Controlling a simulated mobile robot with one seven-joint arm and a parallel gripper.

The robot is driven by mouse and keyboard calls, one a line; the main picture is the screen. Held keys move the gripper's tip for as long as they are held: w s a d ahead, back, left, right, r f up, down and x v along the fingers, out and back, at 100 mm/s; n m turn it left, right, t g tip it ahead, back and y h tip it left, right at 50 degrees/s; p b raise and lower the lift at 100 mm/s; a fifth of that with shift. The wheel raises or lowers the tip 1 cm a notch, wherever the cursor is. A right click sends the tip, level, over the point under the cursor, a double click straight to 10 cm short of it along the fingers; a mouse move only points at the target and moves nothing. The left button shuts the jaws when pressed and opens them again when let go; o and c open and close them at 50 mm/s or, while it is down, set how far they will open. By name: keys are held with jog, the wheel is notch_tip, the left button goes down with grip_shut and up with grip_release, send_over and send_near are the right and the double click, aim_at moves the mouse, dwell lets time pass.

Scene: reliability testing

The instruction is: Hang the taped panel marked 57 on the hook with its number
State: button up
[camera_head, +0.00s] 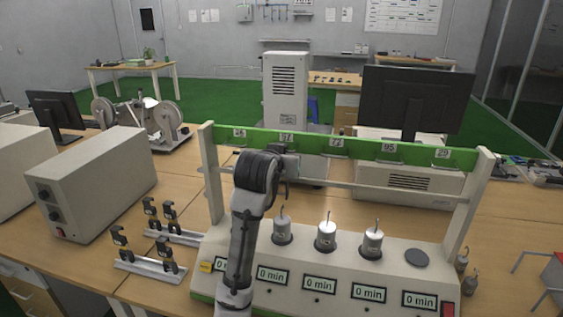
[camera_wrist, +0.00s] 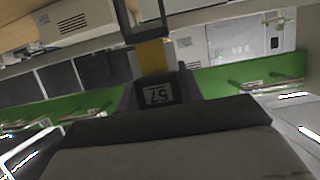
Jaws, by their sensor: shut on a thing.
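My gripper (camera_head: 284,168) is at the rack, just in front of the green rail (camera_head: 368,148) and below its label 57 (camera_head: 287,135). In the wrist view my gripper (camera_wrist: 157,88) is shut on the dark panel marked 57 (camera_wrist: 158,95), whose number shows upside down. A yellow tape strip (camera_wrist: 152,57) runs from the panel to a dark frame-like piece (camera_wrist: 150,14). The rail carries several numbered labels, among them 72 (camera_head: 336,143) and 95 (camera_head: 389,148). My wrist hides the hook under 57 in the head view, and I cannot tell whether the panel touches it.
Three hooked weights (camera_head: 326,236) stand on the rack base below the rail, above displays reading 0 min (camera_head: 319,286). Rack posts (camera_head: 211,175) and a crossbar (camera_head: 400,194) bound the space. Clamp stands (camera_head: 160,262) and a grey box (camera_head: 97,183) stand to the left.

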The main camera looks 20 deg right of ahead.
jog(key=shift+w+d, duration=0.15)
jog(key=shift+w+d+p, duration=0.3)
jog(key=shift+w+d, duration=0.05)
jog(key=shift+w, duration=0.2)
jog(key=shift+f, duration=0.2)
jog(key=shift+f, duration=0.3)
jog(key=shift+f, duration=0.3)
dwell(0.6)
jog(key=o, duration=1.1)
jog(key=shift+o, duration=0.2)
jog(key=shift+s, duration=0.1)
